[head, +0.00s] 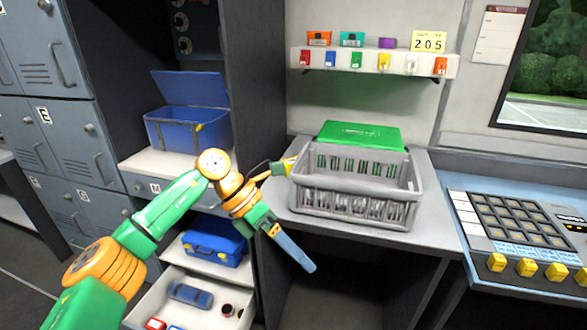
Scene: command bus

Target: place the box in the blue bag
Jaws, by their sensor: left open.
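A bright green box-like item (361,134) with a flat top shows at the back of the grey slatted basket (353,205); its lower part is hidden behind the slats. An open blue container with a raised lid (188,128) stands on the shelf at left, the likeliest blue bag. A second blue case (214,242), shut, sits lower down. My left gripper (292,208) is in front of the basket's left side, open, with its fingers spread wide and nothing seen between them. My right gripper is out of view.
An open drawer (190,302) holds a dark blue cylinder and small items. A wall shelf (372,62) carries small coloured pieces. A button console (520,235) is at right. Grey lockers (65,120) stand at left. The counter (425,235) has little bare room around the basket.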

